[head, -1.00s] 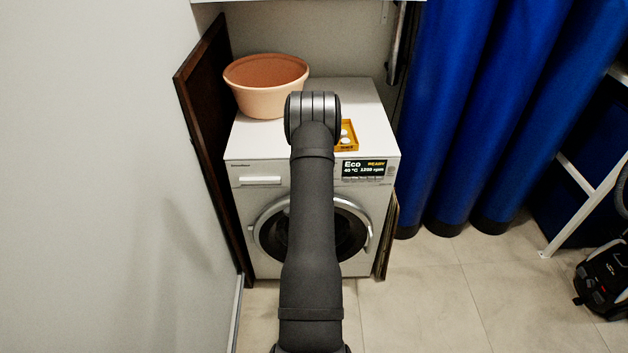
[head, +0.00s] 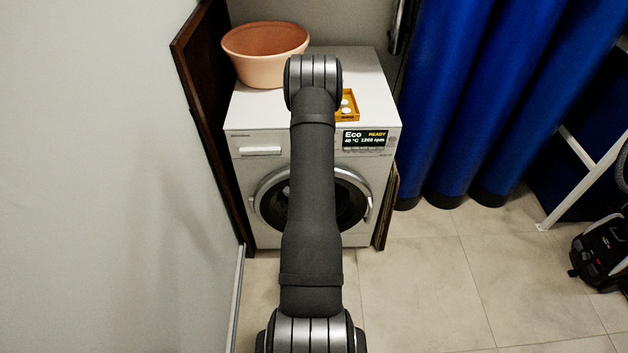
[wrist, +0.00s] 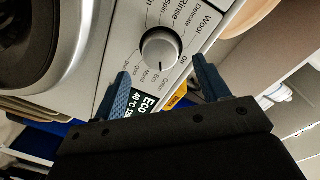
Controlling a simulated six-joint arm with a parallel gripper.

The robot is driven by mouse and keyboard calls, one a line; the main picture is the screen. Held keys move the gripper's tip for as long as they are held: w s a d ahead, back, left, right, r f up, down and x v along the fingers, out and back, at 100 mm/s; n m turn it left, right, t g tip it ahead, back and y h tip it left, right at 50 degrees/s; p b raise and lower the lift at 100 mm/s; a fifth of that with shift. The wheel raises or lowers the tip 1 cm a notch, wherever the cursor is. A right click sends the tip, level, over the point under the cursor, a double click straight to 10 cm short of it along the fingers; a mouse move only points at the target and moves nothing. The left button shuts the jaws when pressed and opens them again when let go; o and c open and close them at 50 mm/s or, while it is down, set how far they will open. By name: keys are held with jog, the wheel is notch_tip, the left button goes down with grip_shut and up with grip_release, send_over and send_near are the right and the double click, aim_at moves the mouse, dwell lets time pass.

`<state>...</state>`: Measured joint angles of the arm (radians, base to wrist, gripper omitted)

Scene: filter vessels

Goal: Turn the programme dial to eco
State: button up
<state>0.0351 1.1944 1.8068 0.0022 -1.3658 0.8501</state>
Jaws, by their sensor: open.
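The programme dial (wrist: 160,47) is a round silver knob on the washing machine's white panel (head: 240,143), ringed by printed names such as Wool, Delicate, Rinse, Spin, Mixed and Eco. My arm hides it in the head view. The display (head: 364,139) reads Eco, READY, 40 °C and 1200 rpm; part of it shows in the wrist view (wrist: 144,101). My gripper (wrist: 160,67) is open and empty, its blue fingers to either side below the dial in the picture. Gaps show between fingers and dial.
A terracotta tub (head: 265,66) and a small orange tray (head: 347,116) stand on the machine's top. A dark board (head: 205,110) leans at its left, blue curtains (head: 470,100) hang at the right. The floor (head: 430,275) at front right is clear.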

jog(key=s, duration=1.3)
jog(key=shift+s+a+r, duration=0.15)
jog(key=shift+a+r, duration=0.1)
jog(key=shift+r, duration=0.2)
jog(key=w+f, duration=0.1)
jog(key=w, duration=1.6)
jog(key=shift+w+d, duration=0.2)
jog(key=shift+d, duration=0.1)
jog(key=shift+f, duration=0.1)
jog(key=shift+s+a+f+n+t+h, duration=0.15)
jog(key=shift+s+n, duration=0.65)
jog(key=shift+n, duration=1.15)
jog(key=shift+s+r+n+t+h, duration=0.1)
jog(key=shift+s+n, duration=0.65)
jog(key=shift+n, duration=1.15)
jog(key=shift+s+a+f+n+t+h, duration=0.15)
jog(key=shift+s+n, duration=0.65)
jog(key=shift+n, duration=1.15)
jog(key=shift+d+r, duration=0.1)
